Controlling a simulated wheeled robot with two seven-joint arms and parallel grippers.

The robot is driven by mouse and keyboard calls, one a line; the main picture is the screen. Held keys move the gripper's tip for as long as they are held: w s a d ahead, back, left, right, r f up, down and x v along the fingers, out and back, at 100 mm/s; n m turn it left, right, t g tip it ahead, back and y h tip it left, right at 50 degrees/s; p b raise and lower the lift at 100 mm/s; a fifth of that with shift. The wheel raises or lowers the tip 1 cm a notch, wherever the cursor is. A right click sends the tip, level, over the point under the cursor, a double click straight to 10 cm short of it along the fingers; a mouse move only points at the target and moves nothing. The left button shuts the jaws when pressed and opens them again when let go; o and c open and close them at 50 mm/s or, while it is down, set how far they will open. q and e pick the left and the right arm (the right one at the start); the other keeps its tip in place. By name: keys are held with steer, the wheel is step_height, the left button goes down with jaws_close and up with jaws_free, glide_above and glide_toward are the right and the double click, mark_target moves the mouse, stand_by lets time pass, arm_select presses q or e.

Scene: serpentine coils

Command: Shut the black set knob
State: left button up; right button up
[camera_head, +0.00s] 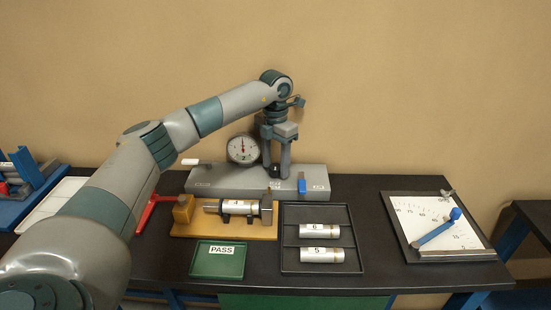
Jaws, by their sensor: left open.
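The black set knob seems to be the small dark piece (274,171) on the grey gauge base (230,184); it is small and partly hidden, so its setting cannot be told. My left gripper (276,168) points down over the base, with its two fingers apart, one on each side of that dark piece. I cannot tell whether the fingers touch it. The round dial gauge (243,149) stands just left of the fingers. My right gripper is not in view.
A blue piece (301,185) sits on the base right of my fingers. In front are a wooden fixture (185,228) with a cylinder, a green PASS tray (218,275) and a black tray (319,275) with two cylinders. A scale board (410,222) with a blue-ended arm lies right.

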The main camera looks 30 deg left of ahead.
arm_select(q)
steer(key=shift+r, duration=0.55)
step_height(320, 180, up, 5)
steer(key=shift+r+b, duration=0.1)
steer(key=shift+b, duration=0.95)
step_height(320, 180, up, 5)
steer(key=b, duration=0.1)
step_height(320, 180, up, 4)
glide_above(276, 166)
steer(key=shift+r, duration=1.1)
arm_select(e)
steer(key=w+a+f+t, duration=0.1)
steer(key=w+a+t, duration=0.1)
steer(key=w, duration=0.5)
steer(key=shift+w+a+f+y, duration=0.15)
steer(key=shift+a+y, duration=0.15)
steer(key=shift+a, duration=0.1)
arm_select(q)
steer(key=shift+s+f, duration=0.1)
